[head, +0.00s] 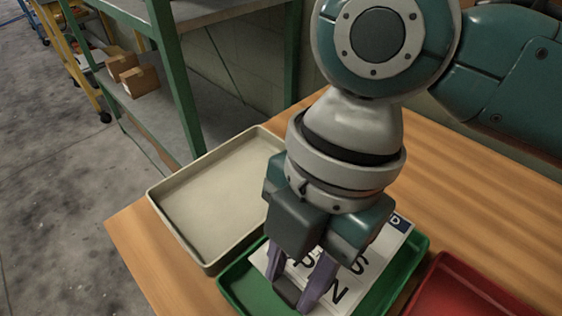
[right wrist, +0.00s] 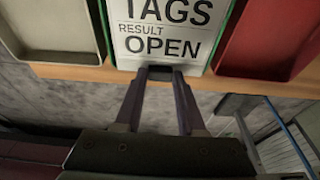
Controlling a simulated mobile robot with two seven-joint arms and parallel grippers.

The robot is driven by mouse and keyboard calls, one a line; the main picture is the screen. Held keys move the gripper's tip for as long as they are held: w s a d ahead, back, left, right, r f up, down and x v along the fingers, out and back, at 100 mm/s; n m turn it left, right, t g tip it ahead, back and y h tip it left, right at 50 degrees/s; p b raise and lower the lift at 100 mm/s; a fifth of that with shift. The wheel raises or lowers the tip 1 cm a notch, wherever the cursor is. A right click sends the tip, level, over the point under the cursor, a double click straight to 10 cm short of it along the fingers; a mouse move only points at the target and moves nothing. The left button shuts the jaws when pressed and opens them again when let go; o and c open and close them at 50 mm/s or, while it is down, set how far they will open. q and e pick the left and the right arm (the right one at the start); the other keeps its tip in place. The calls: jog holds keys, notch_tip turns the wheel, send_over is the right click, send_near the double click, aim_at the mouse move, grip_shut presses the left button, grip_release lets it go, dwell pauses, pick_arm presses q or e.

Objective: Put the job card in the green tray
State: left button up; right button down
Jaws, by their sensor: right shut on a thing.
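The job card (head: 352,272) is a white sheet with large dark letters and a dark blue band at one corner. My right gripper (head: 288,291) points down and is shut on the card's near edge. The card lies over the green tray (head: 242,288), mostly within its outline; I cannot tell whether it touches the tray floor. In the right wrist view the card (right wrist: 165,48) reads "TAGS RESULT OPEN", with green tray rim (right wrist: 102,28) along its side. The fingers (right wrist: 160,73) meet its lower edge. The gripper hides part of the card. My left gripper is not in view.
An empty cream tray (head: 215,200) stands left of the green tray, and a red tray (head: 462,290) stands right of it. All are on a wooden table (head: 455,185). A green-framed shelf (head: 180,85) with cardboard boxes (head: 138,80) stands behind. Table at far right is clear.

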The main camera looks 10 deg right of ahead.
notch_tip(320, 180, down, 8)
jog(key=shift+r+b, duration=0.1)
jog(key=shift+b, duration=0.85)
